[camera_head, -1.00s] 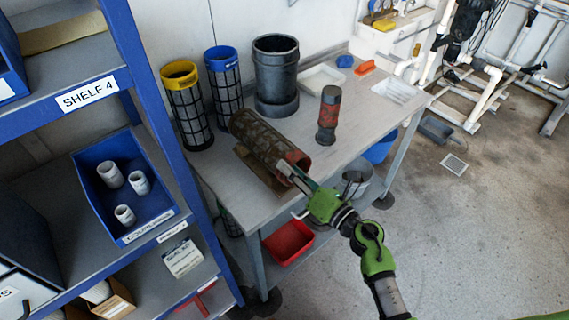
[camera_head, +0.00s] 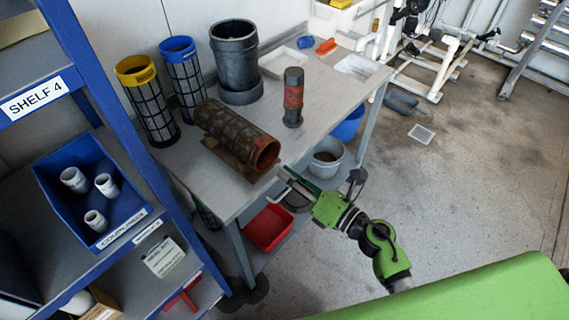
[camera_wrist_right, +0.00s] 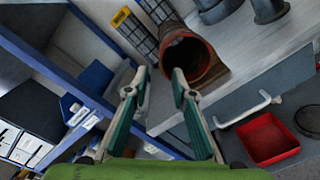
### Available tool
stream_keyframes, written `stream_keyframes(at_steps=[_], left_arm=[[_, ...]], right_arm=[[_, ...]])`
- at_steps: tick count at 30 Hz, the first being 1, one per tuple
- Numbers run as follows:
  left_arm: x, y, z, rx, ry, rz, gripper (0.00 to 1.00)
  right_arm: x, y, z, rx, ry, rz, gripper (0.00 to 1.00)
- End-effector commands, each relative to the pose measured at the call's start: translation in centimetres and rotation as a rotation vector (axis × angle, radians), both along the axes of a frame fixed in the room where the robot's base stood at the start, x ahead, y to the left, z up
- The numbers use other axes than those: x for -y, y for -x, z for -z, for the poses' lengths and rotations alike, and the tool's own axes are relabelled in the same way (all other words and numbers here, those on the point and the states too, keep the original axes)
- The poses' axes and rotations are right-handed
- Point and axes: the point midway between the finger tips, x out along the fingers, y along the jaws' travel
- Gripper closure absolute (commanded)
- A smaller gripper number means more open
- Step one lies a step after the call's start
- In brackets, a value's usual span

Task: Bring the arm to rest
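My right arm reaches in from the lower right in the head view. Its gripper (camera_head: 288,186) is just off the front edge of the table (camera_head: 345,99). In the right wrist view the two fingers of this gripper (camera_wrist_right: 160,82) stand apart with nothing held between them. A dirty brown mesh cylinder (camera_head: 228,129) with an orange-red open end lies on a wooden support on the table. The fingertips look apart from it. That open end shows beyond the fingertips in the right wrist view (camera_wrist_right: 190,57). My left gripper is not in view.
A yellow-topped cylinder (camera_head: 148,103), a blue-topped cylinder (camera_head: 184,80), a dark grey vessel (camera_head: 236,62) and a dark red-banded bottle (camera_head: 293,98) stand on the table. A blue shelf rack (camera_head: 112,92) is at the left. Open floor (camera_head: 455,185) lies to the right.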

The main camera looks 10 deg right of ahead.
Motion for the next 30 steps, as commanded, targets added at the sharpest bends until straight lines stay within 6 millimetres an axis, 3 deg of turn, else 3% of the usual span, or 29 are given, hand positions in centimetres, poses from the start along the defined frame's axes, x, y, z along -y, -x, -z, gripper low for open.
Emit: stream_keyframes(at_steps=[7, 11, 14, 16, 20, 24, 26, 30], left_arm=[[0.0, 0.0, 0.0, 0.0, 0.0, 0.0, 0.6], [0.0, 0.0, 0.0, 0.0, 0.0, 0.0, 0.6], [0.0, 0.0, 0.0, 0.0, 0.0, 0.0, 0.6], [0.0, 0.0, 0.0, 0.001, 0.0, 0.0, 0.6], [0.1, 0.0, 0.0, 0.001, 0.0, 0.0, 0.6], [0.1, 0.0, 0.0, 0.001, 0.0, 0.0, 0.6], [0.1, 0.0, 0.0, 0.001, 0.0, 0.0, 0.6], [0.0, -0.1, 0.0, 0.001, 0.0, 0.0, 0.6]], right_arm=[[0.0, 0.0, 0.3, -0.009, -0.008, 0.004, 0.76], [0.9, -0.3, 3.4, -0.119, -0.125, 0.055, 0.76], [2.6, -0.3, 9.0, -0.308, -0.318, 0.161, 0.76], [4.1, 0.4, 14.0, -0.463, -0.474, 0.263, 0.76], [6.7, 3.4, 23.2, -0.726, -0.728, 0.475, 0.76], [8.9, 8.7, 32.3, -0.963, -0.948, 0.725, 0.76], [9.7, 11.6, 35.8, -1.051, -1.031, 0.839, 0.76], [11.1, 19.6, 43.0, -1.227, -1.195, 1.126, 0.76]])
